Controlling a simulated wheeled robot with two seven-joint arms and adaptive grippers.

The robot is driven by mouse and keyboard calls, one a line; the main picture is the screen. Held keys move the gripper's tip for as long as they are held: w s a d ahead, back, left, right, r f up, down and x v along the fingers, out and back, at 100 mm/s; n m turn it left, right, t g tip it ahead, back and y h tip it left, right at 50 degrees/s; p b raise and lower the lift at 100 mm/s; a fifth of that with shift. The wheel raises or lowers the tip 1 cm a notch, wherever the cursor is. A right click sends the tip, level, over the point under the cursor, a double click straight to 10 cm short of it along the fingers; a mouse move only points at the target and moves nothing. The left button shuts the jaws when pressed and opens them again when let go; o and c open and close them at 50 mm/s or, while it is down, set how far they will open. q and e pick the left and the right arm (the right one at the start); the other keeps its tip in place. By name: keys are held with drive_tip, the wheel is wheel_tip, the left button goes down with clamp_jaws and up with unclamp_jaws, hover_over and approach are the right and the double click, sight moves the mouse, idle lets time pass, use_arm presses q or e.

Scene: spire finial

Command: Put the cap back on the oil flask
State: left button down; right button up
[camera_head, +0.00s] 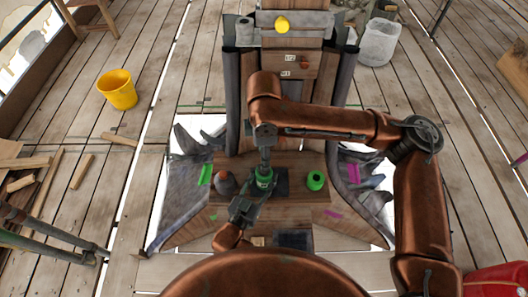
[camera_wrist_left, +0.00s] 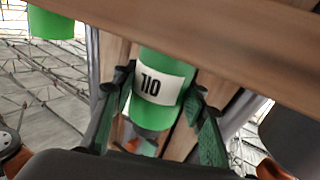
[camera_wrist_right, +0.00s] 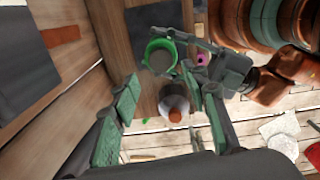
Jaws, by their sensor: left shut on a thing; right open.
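The green oil flask (camera_head: 264,182) stands on a dark patch of the wooden bench. Its label reads upside down in the left wrist view (camera_wrist_left: 155,88). In the right wrist view its top shows a green rim around a grey middle (camera_wrist_right: 147,50). My left gripper (camera_head: 250,200) is shut around the flask's side. My right gripper (camera_head: 265,160) is open and empty, above and near the flask. A grey rounded piece with an orange tip (camera_wrist_right: 173,103) shows between its fingers, lower down. A green round piece with a dark centre (camera_head: 316,180) stands right of the flask; I cannot tell which piece is the cap.
Magenta and green scraps lie around the bench. A yellow bucket (camera_head: 118,90) and a whitish bin (camera_head: 379,42) stand on the plank floor, well clear.

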sight(264, 176)
drive_tip(key=n, duration=0.3)
drive_tip(key=shift+r+n, duration=0.3)
drive_tip(key=shift+f, duration=4)
drive_tip(key=shift+c, duration=0.3)
clamp_jaws()
drive_tip(key=shift+o, duration=1.1)
unclamp_jaws()
